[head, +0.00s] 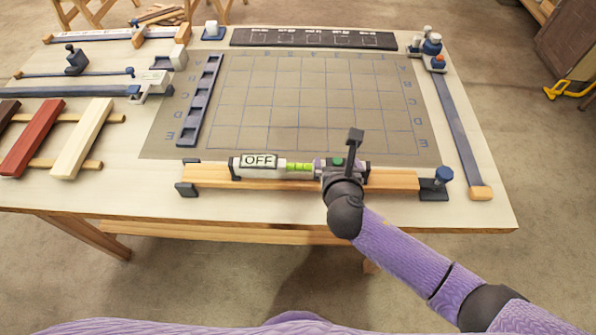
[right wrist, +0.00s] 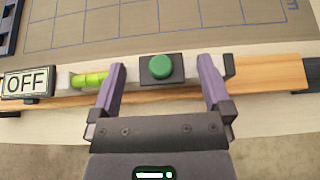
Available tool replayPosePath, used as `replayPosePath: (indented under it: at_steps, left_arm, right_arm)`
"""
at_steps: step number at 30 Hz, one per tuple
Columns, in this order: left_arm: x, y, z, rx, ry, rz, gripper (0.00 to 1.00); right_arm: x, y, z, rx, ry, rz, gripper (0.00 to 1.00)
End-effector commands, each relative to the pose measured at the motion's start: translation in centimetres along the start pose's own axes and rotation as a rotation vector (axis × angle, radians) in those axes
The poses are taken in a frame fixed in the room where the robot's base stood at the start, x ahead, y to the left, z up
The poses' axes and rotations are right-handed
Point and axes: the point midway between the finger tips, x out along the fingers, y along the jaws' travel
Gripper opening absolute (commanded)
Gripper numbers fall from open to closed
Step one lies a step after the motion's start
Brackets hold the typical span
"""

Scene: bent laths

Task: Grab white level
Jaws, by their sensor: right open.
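The white level (head: 302,167) lies on a wooden lath (head: 210,177) along the table's front edge. It has an OFF display at its left end, a yellow-green bubble vial and a green button on a dark square. In the right wrist view the level (right wrist: 134,74) runs across the picture, with its green button (right wrist: 160,66) between my fingers. My right gripper (right wrist: 168,80) is open, one finger on each side of the button, at the level's near side. I cannot tell whether the fingers touch it. In the head view my right gripper (head: 343,160) covers the level's right part. My left gripper is not in view.
A dark blue-knobbed clamp (head: 438,183) stands at the lath's right end. Behind lies a gridded mat (head: 310,100) with a slotted dark strip (head: 200,100) on its left. Red and cream bars (head: 83,138) lie at the left. The mat's middle is clear.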

Motion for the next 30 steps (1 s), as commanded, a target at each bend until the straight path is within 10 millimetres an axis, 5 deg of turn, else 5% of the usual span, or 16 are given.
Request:
replayPosePath:
  at_steps: [6, 20, 30]
  left_arm:
    - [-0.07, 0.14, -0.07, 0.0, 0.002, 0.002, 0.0]
    - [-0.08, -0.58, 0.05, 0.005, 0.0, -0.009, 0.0]
    - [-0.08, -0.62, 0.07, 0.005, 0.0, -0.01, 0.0]
  right_arm:
    - [0.03, -0.01, 0.08, 0.001, 0.001, 0.0, 0.96]
    - [0.01, -0.01, 0.06, 0.001, 0.001, 0.0, 0.0]
    - [0.01, 0.01, 0.11, 0.003, 0.0, 0.001, 0.0]
